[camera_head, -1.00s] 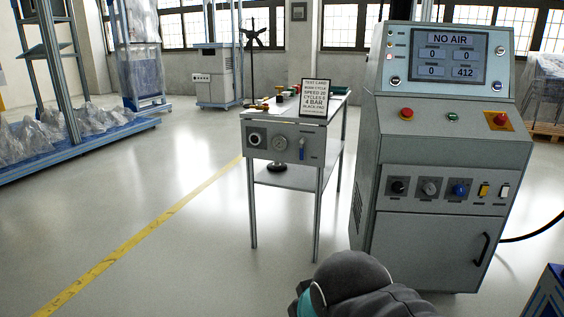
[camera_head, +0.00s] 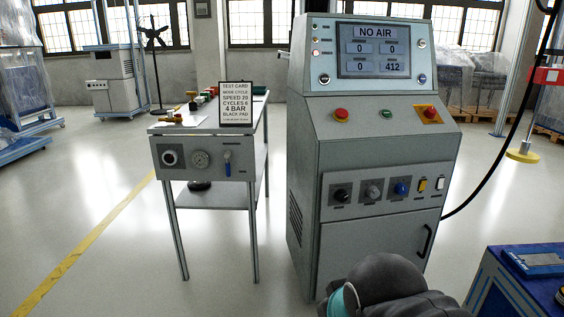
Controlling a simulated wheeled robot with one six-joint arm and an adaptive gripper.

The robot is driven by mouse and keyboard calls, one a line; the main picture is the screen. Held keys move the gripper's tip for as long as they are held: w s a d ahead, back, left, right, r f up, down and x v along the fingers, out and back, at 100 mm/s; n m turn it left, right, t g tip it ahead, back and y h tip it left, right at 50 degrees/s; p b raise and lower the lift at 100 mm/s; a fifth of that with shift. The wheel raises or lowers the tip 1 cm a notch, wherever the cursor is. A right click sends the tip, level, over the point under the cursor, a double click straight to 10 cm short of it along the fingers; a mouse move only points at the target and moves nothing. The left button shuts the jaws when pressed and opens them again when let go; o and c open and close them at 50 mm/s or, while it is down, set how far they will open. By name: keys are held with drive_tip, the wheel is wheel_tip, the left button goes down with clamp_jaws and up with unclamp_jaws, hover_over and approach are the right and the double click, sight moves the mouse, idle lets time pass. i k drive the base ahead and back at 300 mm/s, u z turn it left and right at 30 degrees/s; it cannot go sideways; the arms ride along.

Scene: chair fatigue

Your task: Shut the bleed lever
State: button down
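A small blue lever (camera_head: 227,163) hangs down on the right of the grey front panel (camera_head: 186,172) of a small side table. It points downward. A round gauge (camera_head: 200,160) sits to its left, and a dark round knob or port (camera_head: 170,157) sits further left. No label on the lever can be read. Part of my arm shows at the bottom centre-right, in front of the console. My gripper's fingers do not show, and nothing of mine touches the lever.
The grey console (camera_head: 375,153) stands right of the table; its screen (camera_head: 373,51) reads "NO AIR". A test card (camera_head: 236,104) stands on the table. A blue bench (camera_head: 510,280) is at the lower right. Floor left of the table is clear, with a yellow line (camera_head: 80,248).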

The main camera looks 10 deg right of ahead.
sight(228, 166)
drive_tip(key=z, duration=0.55)
drive_tip(key=i, duration=1.25)
drive_tip(key=u, duration=0.25)
